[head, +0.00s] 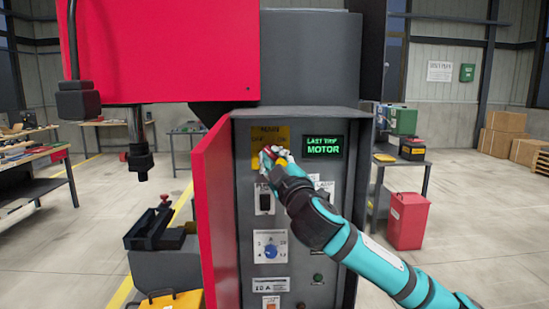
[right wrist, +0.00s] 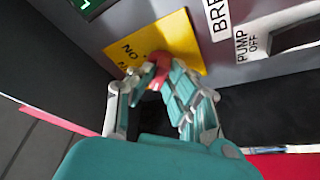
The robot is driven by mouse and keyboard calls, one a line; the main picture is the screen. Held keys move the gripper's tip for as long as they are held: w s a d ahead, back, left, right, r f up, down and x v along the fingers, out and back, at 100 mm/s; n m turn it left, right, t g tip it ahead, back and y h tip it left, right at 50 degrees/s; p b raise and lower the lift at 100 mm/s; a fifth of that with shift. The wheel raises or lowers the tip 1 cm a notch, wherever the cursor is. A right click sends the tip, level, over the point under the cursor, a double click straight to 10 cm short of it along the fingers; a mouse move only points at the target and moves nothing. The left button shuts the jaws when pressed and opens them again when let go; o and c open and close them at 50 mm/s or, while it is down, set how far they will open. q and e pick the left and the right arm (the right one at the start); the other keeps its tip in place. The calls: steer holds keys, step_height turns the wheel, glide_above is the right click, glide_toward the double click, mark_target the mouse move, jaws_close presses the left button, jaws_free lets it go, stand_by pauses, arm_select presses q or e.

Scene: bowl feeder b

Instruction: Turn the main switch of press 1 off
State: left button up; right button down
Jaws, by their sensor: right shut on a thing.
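The press's grey control panel (head: 325,235) stands in the middle of the head view, its red door swung open at the left. The main switch is a red knob (right wrist: 160,62) on a yellow plate (head: 284,134) near the top left of the panel. The yellow plate also shows in the right wrist view (right wrist: 184,38). My right gripper (head: 272,157) reaches in from the lower right and is shut on the red knob. The fingers hide most of the knob, so I cannot tell which way it points. My left gripper is out of view.
A green-lit display (head: 323,146) reading LAST TRIP MOTOR is right of the switch. Below are a black rocker switch (head: 265,203) and a blue selector knob (head: 270,252). The open red door (head: 212,210) borders the panel's left. A red bin (head: 407,222) stands at right.

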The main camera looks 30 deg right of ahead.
steer(key=shift+s+d+r, duration=0.1)
steer(key=shift+d+r, duration=0.1)
steer(key=shift+r, duration=0.25)
steer(key=c, duration=1.3)
jaws_free()
steer(key=shift+f, duration=0.1)
steer(key=shift+w+a+f, duration=0.15)
steer(key=shift+w+f, duration=0.1)
steer(key=v, duration=1.2)
steer(key=shift+f, duration=0.1)
steer(key=shift+f, duration=0.1)
